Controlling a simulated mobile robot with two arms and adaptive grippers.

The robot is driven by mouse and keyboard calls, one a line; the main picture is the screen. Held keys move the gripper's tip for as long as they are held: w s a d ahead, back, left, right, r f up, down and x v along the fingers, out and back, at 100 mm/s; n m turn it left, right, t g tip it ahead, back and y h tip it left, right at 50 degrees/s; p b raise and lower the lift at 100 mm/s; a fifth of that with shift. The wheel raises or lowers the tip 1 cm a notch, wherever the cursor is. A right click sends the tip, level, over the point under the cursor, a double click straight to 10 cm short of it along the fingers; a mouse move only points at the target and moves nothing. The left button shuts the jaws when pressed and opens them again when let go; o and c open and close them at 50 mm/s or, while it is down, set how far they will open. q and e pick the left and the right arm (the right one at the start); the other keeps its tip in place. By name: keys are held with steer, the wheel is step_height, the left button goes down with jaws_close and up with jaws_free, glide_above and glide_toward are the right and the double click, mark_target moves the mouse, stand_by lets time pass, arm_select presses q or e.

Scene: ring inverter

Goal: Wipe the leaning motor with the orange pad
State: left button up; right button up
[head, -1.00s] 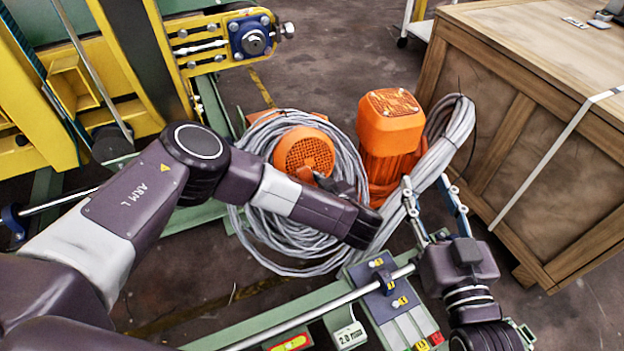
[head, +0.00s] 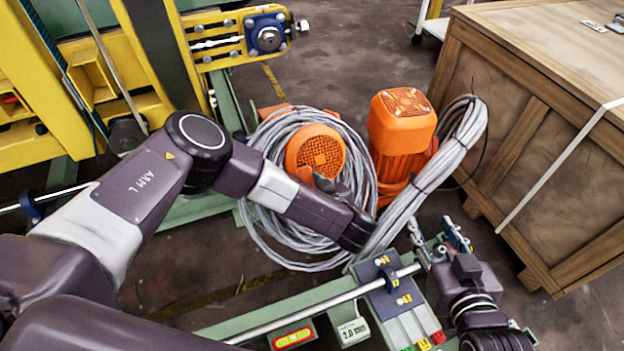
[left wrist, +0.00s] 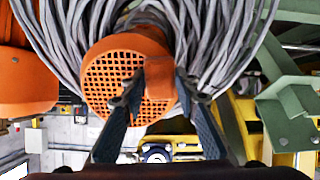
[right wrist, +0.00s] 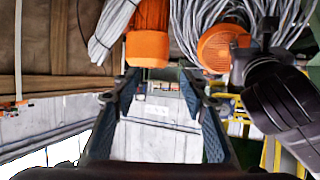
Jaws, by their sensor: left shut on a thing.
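The orange motor (head: 316,146) with a round grille sits tilted inside a grey cable coil. A second orange motor (head: 402,125) stands to its right; I take the tilted one as the leaning motor. The grille also shows in the left wrist view (left wrist: 108,85). My left gripper (head: 326,183) is at the lower edge of the grille motor, shut on a plain orange piece, apparently the orange pad (left wrist: 158,78), which overlaps the grille's right side. Whether it touches cannot be told. My right gripper (right wrist: 159,82) is open and empty, over the green frame.
Grey cable (head: 285,235) loops around the motor, and a bundle runs beside the second motor. A wooden crate (head: 560,170) stands at right, yellow machinery (head: 100,90) at upper left. A green frame with a metal rod (head: 320,305) lies in front.

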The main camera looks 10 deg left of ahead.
arm_select(q)
steer(key=shift+a, duration=0.15)
arm_select(e)
steer(key=shift+s+f, duration=0.1)
steer(key=shift+f, duration=0.1)
arm_select(q)
steer(key=p+v, duration=0.3)
steer(key=v, duration=0.3)
arm_select(e)
steer(key=s+d+f+g+h, duration=0.1)
steer(key=s+d+f+g, duration=0.1)
steer(key=s+f+g, duration=0.2)
steer(key=s+d+f+g+h, duration=0.1)
steer(key=s+d+f+g, duration=0.2)
steer(key=s, duration=0.8)
steer(key=shift+d+f+m+g, duration=0.15)
steer(key=shift+f+m+g, duration=0.15)
steer(key=shift+f+g, duration=1.15)
steer(key=shift+f+t, duration=0.4)
steer(key=shift+t, duration=0.05)
